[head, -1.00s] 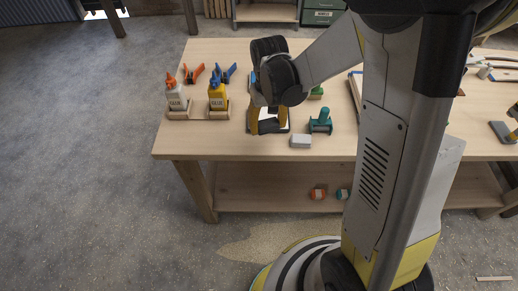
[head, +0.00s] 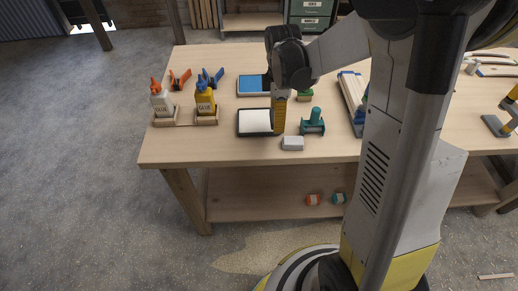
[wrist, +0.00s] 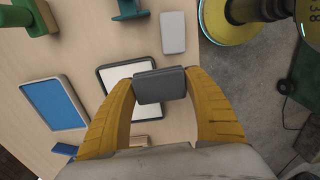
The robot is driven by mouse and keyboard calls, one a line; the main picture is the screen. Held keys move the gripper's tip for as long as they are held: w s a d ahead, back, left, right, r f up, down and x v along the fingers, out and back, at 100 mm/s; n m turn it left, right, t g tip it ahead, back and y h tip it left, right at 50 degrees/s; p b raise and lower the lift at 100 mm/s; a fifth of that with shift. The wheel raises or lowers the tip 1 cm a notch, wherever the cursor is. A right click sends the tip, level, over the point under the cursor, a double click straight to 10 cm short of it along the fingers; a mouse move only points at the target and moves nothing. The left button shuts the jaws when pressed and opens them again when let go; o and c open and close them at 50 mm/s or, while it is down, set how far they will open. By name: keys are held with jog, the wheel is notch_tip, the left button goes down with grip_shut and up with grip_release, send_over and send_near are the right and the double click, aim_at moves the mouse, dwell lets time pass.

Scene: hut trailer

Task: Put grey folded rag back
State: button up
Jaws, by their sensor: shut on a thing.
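The grey folded rag (wrist: 160,85) is a small dark grey pad in the wrist view. My gripper (wrist: 161,87), with yellow fingers, is shut on it, one finger at each side. In the head view my gripper (head: 278,128) points down over the right edge of a dark-rimmed tray with a white inside (head: 241,123). The rag is hard to make out there. In the wrist view the rag overlaps the right edge of that white tray (wrist: 104,72); I cannot tell its height above the table.
A light grey block (head: 292,143) lies right of the white tray, near the table's (head: 215,155) front edge. A blue tray (head: 252,85) lies behind. A teal tool (head: 313,122) stands to the right. Glue bottles (head: 162,99) (head: 205,99) stand left in wooden holders.

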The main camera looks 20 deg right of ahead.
jog(key=d+r+n, duration=0.2)
jog(key=d+n, duration=0.1)
jog(key=n, duration=0.3)
jog(key=n+b, duration=0.3)
send_over(259, 151)
notch_tip(259, 151, down, 6)
jog(key=shift+f, duration=0.1)
jog(key=shift+f+b, duration=1.1)
jog(key=shift+f, duration=0.75)
jog(key=shift+f, duration=0.2)
jog(key=o, duration=0.8)
jog(key=shift+o, duration=0.2)
